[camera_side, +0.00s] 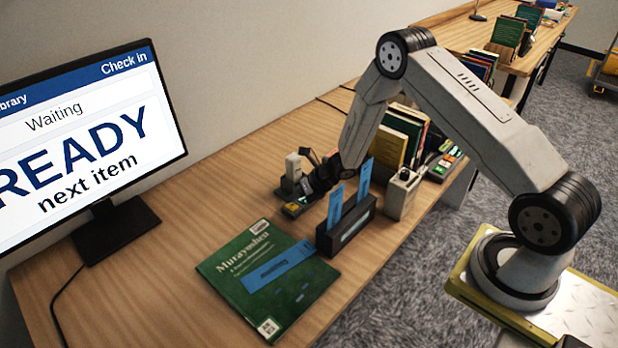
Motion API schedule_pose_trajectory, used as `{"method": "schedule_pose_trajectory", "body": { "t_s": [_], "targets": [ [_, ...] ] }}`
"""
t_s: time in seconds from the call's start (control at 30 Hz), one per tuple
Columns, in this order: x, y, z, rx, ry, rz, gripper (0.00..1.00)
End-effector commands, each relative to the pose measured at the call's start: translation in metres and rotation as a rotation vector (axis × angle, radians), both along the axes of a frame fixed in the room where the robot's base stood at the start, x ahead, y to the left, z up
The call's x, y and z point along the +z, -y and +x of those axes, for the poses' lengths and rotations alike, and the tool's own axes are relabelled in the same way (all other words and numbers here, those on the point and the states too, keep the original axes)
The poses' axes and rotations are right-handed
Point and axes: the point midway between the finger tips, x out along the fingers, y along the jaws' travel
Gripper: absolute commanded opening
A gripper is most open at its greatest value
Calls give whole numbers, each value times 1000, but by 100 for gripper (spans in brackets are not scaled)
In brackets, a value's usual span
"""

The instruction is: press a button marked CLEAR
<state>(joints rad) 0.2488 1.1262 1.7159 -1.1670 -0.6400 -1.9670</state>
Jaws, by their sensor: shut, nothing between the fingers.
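The gripper is shut and empty. The lettering on the keys is too small to read, so I cannot tell which one is marked CLEAR. The monitor (85,150) reads "Check in", "Waiting", "READY next item".
A dark box (346,235) holding upright blue cards stands to the right. A pale device (401,195) and upright books (401,135) stand behind.

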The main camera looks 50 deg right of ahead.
Motion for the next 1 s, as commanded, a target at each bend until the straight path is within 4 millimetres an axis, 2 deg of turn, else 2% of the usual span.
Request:
{"method": "schedule_pose_trajectory", "body": {
  "t_s": [0.47,1.0],
  "targets": [
    [3,0,0,0,1,-1,0],
    [37,0,1,0,2,-1,0]
  ]
}}
